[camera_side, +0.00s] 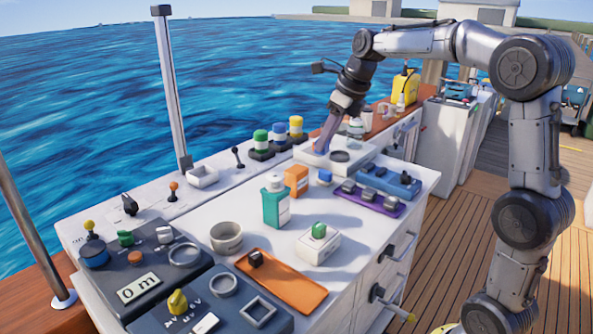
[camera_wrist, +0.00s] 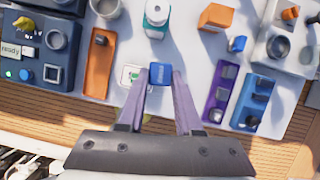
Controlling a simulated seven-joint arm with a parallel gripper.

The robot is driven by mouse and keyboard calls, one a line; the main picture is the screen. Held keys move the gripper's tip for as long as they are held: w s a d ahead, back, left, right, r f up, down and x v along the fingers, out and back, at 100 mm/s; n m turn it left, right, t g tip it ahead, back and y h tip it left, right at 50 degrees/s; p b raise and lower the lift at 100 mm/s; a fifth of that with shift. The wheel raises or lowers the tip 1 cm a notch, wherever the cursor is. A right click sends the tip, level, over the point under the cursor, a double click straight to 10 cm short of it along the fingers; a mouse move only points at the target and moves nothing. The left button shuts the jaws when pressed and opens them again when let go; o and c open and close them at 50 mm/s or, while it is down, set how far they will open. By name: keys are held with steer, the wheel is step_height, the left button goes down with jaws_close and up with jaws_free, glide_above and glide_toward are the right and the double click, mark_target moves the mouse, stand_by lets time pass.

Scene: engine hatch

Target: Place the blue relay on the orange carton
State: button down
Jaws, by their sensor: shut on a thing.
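My gripper (camera_wrist: 160,75) is shut on a blue block with a pale marking, the blue relay (camera_wrist: 160,72), held between the two purple fingertips. In the side view my gripper (camera_side: 319,150) is over the far part of the white counter, and the relay in it cannot be made out. The orange carton (camera_side: 296,181) stands upright on the counter beside the teal bottle (camera_side: 276,206). In the wrist view the carton (camera_wrist: 216,17) is up and right of the fingertips, apart from them. Its top looks bare.
A small blue-topped piece (camera_wrist: 237,44) stands close to the carton. A white box with a green top (camera_wrist: 131,75), an orange tray (camera_wrist: 98,62), purple tray (camera_wrist: 220,92), blue tray (camera_wrist: 253,102) and a bowl (camera_side: 227,237) stand around.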

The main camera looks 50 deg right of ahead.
steer(key=w+d+f+m, duration=0.1)
steer(key=w+d+m, duration=0.1)
steer(key=w+d, duration=0.4)
glide_toward(295, 168)
steer(key=shift+w+a+f+h, duration=0.1)
steer(key=shift+w+a+h, duration=0.2)
steer(key=shift+w+a, duration=0.25)
steer(key=shift+w+d+f, duration=0.15)
steer(key=shift+w+f, duration=0.25)
steer(key=shift+f, duration=0.2)
steer(key=shift+w+f, duration=0.1)
steer(key=shift+f, duration=1.55)
steer(key=c, duration=0.6)
jaws_free()
steer(key=shift+f, duration=0.1)
